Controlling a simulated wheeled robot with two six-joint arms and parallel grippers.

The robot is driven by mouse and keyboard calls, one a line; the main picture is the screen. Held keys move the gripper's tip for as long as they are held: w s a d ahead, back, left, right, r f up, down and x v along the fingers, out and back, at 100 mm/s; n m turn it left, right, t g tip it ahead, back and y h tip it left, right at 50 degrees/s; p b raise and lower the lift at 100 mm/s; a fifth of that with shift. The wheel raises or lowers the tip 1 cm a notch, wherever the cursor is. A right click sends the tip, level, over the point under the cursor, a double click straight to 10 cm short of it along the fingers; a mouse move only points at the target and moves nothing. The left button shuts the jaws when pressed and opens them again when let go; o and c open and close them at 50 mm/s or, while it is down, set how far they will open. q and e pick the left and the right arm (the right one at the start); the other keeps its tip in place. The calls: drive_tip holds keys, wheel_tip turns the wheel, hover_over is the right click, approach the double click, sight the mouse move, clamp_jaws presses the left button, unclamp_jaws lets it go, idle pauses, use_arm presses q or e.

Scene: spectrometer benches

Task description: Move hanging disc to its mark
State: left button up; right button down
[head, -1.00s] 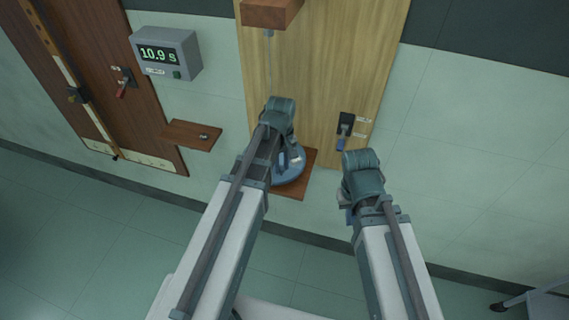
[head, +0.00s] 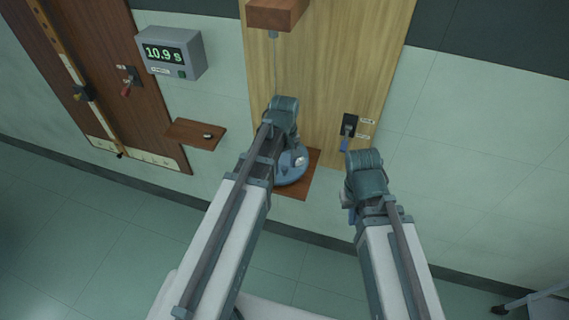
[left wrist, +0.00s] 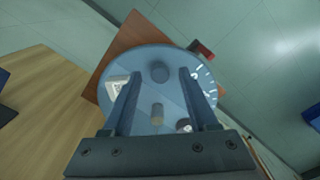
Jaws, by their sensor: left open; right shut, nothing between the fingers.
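The blue hanging disc (head: 293,176) is above a small brown shelf at the foot of the wooden panel, partly hidden by my left arm. A thin wire (head: 275,65) runs down from the wooden bracket (head: 276,14). In the left wrist view the disc (left wrist: 150,95) shows a white label, scale marks along its right edge and short round posts on its face. My left gripper (left wrist: 160,78) is open over the disc, fingers on either side of the posts; contact cannot be told. It also shows in the head view (head: 283,115). My right gripper (head: 363,172) is shut and empty, right of the disc.
The brown shelf (head: 300,192) lies below the disc. A lever switch (head: 348,128) is on the panel, above my right gripper. A timer (head: 168,53) reads 10.9 s. A small wall shelf (head: 190,132) and a dark board with a scale are at left.

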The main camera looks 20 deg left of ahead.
use_arm(q)
wheel_tip(320, 180, up, 13)
drive_tip(key=p, duration=1.2)
drive_tip(key=s+d+f+m+y+b, duration=0.1)
drive_tip(key=s+d+f+m+b, duration=1)
drive_tip(key=s+f+m+b, duration=0.1)
wheel_tip(320, 180, down, 2)
drive_tip(key=shift+s+f+b, duration=0.25)
drive_tip(key=shift+s+b, duration=0.35)
drive_tip(key=shift+b, duration=0.5)
idle(0.4)
